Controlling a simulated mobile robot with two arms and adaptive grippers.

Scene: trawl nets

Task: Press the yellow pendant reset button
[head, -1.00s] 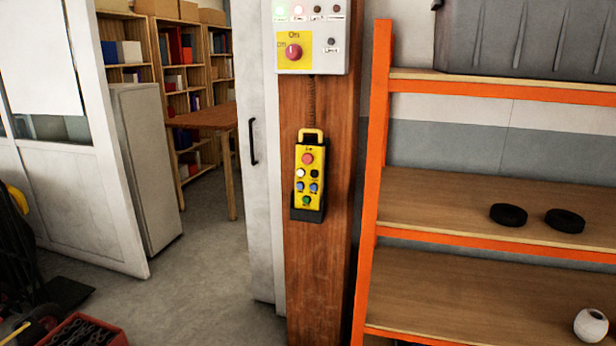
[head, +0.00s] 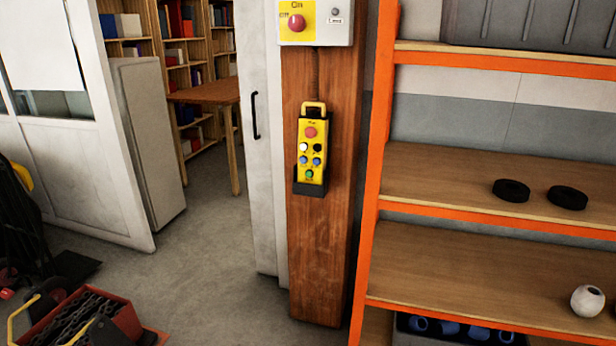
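The yellow pendant (head: 312,150) hangs in a dark holder (head: 309,188) on the front of a brown wooden post (head: 320,250). It is upright, with a yellow loop handle on top. Its face has a large red button (head: 310,132) at the top, then white, black and blue buttons, and a green button (head: 309,174) at the bottom. The labels are too small to read. Neither of my grippers shows in the head view.
A grey control box (head: 316,24) with a red button is above the pendant. An orange-framed shelf (head: 368,215) stands right of the post, holding black rings (head: 511,190) and a white round object (head: 587,301). A red crate (head: 85,318) sits lower left. Floor (head: 215,270) left of the post is clear.

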